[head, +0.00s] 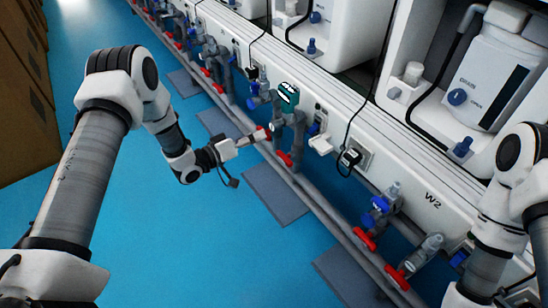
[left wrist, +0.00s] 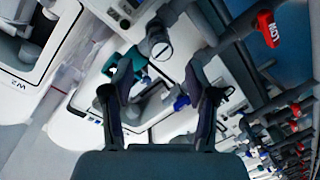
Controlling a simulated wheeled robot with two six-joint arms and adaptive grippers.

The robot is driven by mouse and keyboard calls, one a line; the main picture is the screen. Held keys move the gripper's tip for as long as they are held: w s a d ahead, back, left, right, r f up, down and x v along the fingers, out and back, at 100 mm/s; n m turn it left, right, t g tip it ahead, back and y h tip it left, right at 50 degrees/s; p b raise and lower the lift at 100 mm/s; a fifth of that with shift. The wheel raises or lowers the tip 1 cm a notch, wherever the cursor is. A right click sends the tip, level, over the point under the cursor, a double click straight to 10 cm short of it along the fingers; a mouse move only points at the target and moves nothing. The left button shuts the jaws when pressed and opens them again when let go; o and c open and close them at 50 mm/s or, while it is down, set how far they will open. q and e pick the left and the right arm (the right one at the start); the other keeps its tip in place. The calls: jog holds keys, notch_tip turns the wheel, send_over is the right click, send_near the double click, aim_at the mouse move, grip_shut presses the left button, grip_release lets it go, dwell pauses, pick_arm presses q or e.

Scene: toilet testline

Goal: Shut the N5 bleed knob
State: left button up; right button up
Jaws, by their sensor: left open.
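My left gripper (head: 248,139) is in front of the pipe row, close to a red handle (head: 263,133) below a teal meter (head: 288,95). In the left wrist view its two dark fingers (left wrist: 163,82) are spread, with nothing held between them. A grey pipe end (left wrist: 160,45) and a blue knob (left wrist: 181,101) show beyond the fingers. A red handle also shows at the upper right of that view (left wrist: 267,28). No N5 label is readable, so I cannot tell which knob is the N5 bleed knob. My right gripper is out of view.
Grey pipes with several red handles and blue knobs run along the white panel. A W2 label (head: 433,199) marks the panel's near part. A black cable and plug (head: 349,158) hang from the panel. The blue floor (head: 150,240) is open apart from grey mats (head: 275,193).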

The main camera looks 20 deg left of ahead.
aim_at(272, 128)
pick_arm(q)
jog(key=shift+w+f+m+h+b, duration=0.3)
jog(key=shift+w+f+h+b, duration=0.2)
jog(key=shift+w+h+b, duration=0.3)
jog(key=b+x, duration=0.2)
jog(key=x, duration=0.4)
jog(key=shift+w+d+r+b, duration=0.2)
jog(key=shift+w+d+b, duration=0.1)
jog(key=shift+w+b, duration=0.05)
grip_shut()
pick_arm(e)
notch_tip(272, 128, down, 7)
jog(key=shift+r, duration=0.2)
